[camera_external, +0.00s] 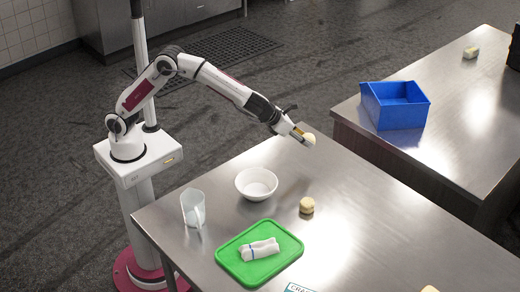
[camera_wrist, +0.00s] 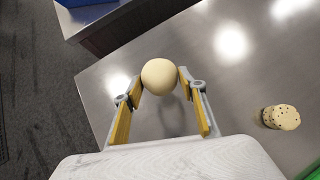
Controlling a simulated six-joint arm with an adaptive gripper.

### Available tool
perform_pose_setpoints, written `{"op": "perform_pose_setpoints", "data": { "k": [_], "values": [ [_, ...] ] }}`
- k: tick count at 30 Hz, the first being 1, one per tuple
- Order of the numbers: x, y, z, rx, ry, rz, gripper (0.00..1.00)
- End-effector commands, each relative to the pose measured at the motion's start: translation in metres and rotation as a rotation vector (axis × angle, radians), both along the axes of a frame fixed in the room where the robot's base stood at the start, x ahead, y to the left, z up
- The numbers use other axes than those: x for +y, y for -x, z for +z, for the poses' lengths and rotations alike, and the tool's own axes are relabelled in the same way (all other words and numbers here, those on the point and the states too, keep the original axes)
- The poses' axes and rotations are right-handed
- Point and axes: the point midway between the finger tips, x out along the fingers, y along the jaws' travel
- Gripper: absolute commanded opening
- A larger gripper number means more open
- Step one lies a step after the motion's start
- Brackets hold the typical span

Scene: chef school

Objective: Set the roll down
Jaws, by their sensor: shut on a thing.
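A pale round roll (camera_wrist: 160,76) is held between the yellow-padded fingertips of my gripper (camera_wrist: 160,82) in the wrist view. In the external view the same roll (camera_external: 310,138) is at the tip of my gripper (camera_external: 301,134), over the far left edge area of the steel table (camera_external: 370,215). A dark shadow lies on the table below the roll in the wrist view, so it appears raised above the surface. The exact height is hard to tell.
A speckled round item (camera_external: 307,205) stands on the table, near a white bowl (camera_external: 256,184). A clear jug (camera_external: 193,207) and a green board (camera_external: 228,262) with a white bundle (camera_external: 260,249) are nearer. A blue bin (camera_external: 395,105) sits on another table. The table's right part is mostly clear.

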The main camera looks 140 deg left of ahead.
Motion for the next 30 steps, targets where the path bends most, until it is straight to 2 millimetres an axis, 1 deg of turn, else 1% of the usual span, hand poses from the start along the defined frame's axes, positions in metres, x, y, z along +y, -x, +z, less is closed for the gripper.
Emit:
{"op": "perform_pose_setpoints", "data": {
  "k": [13,16,20,24,30],
  "values": [
    [0.000,0.001,-0.001,0.012,-0.004,-0.013,0.16],
    [0.000,0.001,-0.005,0.014,-0.004,-0.013,0.16],
    [0.000,0.001,-0.017,0.014,-0.004,-0.013,0.16],
    [-0.001,0.001,-0.036,0.016,-0.002,-0.013,0.16],
    [0.000,0.001,-0.059,0.014,-0.004,-0.013,0.16]
  ]
}}
